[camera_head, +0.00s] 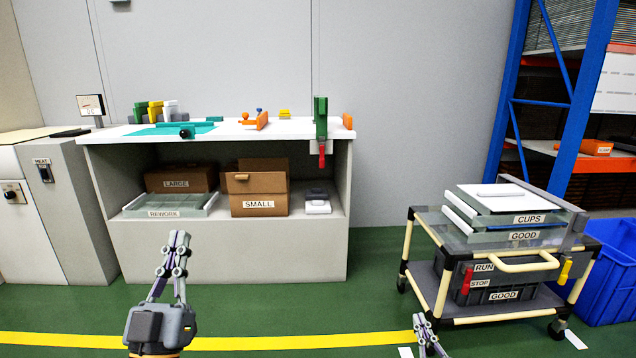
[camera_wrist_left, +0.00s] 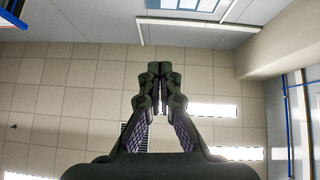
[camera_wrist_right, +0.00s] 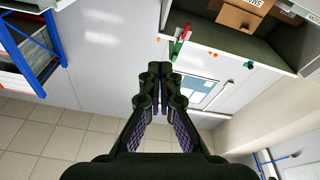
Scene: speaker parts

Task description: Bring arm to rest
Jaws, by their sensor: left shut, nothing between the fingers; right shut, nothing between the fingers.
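My left gripper (camera_head: 178,240) points upward in front of the workbench in the head view, shut and empty. In the left wrist view its fingers (camera_wrist_left: 154,68) are together, with only ceiling and wall tiles beyond them. My right gripper (camera_head: 420,322) is low at the bottom of the head view, left of the cart, and only its end shows. In the right wrist view its fingers (camera_wrist_right: 160,70) are together with nothing between them. Neither gripper touches any object.
A white workbench (camera_head: 215,250) holds small parts on top and boxes on its shelf. A trolley (camera_head: 430,216) with trays marked CUPS and GOOD stands at the right, beside a blue bin (camera_head: 612,265). Green floor between bench and trolley is clear.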

